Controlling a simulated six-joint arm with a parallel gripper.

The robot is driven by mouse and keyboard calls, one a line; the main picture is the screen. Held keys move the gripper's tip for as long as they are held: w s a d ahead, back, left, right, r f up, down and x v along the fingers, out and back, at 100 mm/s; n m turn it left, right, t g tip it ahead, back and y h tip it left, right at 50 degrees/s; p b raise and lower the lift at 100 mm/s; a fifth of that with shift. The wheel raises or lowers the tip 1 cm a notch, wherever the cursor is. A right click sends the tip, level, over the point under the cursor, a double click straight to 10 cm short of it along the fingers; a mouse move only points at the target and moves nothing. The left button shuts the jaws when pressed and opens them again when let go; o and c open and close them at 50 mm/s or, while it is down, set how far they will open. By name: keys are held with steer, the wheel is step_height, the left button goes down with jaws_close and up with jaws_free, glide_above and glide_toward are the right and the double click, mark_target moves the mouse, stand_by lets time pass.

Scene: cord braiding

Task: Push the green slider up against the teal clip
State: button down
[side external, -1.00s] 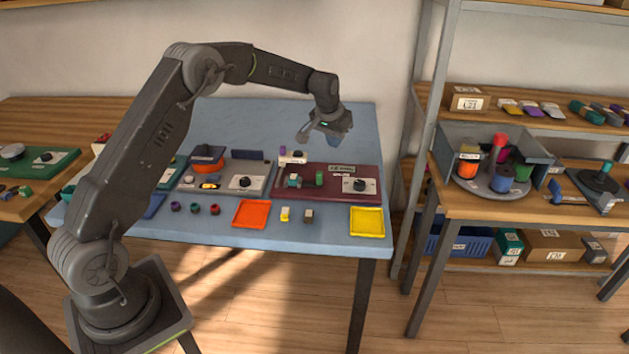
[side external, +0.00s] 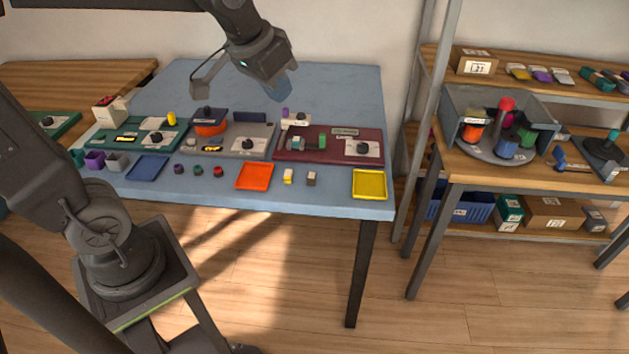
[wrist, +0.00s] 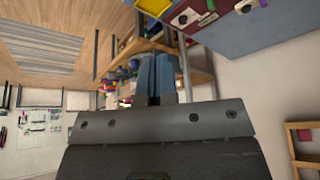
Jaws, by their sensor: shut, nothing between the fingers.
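The green slider (side external: 323,141) stands on a maroon board (side external: 284,154) at the right of the blue table. The teal clip (side external: 297,143) is to its left on the same board, and a gap shows between them. My gripper (side external: 281,90) is above the back of the table, up and behind the board, clear of both. Its blue fingers are together and empty in the wrist view (wrist: 156,78).
A white block with a purple top (side external: 295,121) stands behind the clip. A black knob on a pale plate (side external: 363,148) is right of the slider. Orange (side external: 254,176) and yellow (side external: 369,184) trays lie in front.

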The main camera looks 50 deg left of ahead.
steer(key=s+d+f, duration=0.1)
steer(key=s, duration=0.5)
steer(key=s+d+f, duration=0.1)
steer(key=s+f, duration=0.1)
steer(key=s, duration=0.4)
steer(key=shift+d+f+m+t, duration=0.15)
steer(key=shift+d+m+t, duration=0.15)
steer(key=shift+m, duration=0.1)
